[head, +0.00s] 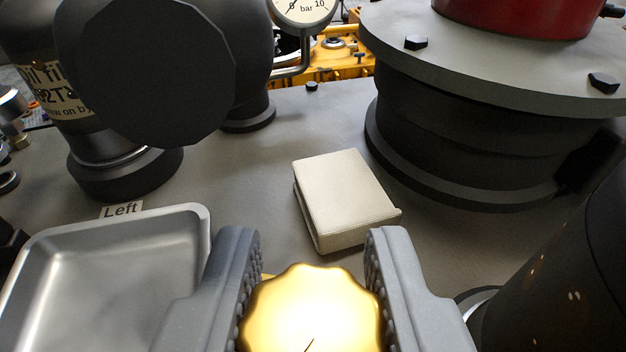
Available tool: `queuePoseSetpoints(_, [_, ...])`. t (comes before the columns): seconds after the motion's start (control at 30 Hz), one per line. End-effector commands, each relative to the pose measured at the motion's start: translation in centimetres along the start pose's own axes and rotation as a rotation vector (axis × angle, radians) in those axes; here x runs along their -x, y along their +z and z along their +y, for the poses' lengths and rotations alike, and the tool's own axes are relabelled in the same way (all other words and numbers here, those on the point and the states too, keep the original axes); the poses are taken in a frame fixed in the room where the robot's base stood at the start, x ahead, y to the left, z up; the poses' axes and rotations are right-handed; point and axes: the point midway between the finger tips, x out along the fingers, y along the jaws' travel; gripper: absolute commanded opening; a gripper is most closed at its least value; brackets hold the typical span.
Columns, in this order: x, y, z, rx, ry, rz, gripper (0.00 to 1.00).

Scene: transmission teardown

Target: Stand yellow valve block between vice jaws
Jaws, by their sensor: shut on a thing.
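My gripper (308,285) is at the bottom centre, its two grey ribbed fingers on either side of a shiny gold knob (310,312) with a scalloped rim. The gripper is shut on this knob. A dark line marks the knob's face, and its lower part is cut off by the picture's edge. A small bit of yellow shows behind the knob beside the left finger; I cannot tell whether it belongs to a yellow valve block. No vice jaws are in view.
A cream block (345,190) lies on the grey bench (250,180) just beyond my gripper. A metal tray (120,265) labelled "Left" is at left. A dark filter housing (140,70) and a pressure gauge (302,8) stand behind. A large flanged housing (470,120) stands at right.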

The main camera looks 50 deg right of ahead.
Motion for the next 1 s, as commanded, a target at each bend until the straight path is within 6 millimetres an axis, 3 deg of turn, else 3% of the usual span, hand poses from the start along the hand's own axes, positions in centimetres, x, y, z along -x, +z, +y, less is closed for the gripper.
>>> queuePoseSetpoints(0.4, [-3.4, -1.2, 0.1, -0.003, 0.002, 0.005, 0.0])
queuePoseSetpoints(0.5, [-3.5, 0.1, 0.0, 0.0, 0.0, 0.001, 0.0])
queuePoseSetpoints(0.7, [-3.5, 0.1, 0.0, -0.001, -0.001, 0.001, 0.0])
queuePoseSetpoints(0.73, [-3.5, 0.2, 0.1, -0.002, 0.0, 0.0, 0.3])
queuePoseSetpoints(0.8, [-3.5, 0.2, 0.1, -0.002, 0.0, 0.0, 0.5])
queuePoseSetpoints(1.0, [-3.5, 0.2, 0.0, -0.001, 0.0, -0.001, 0.5])
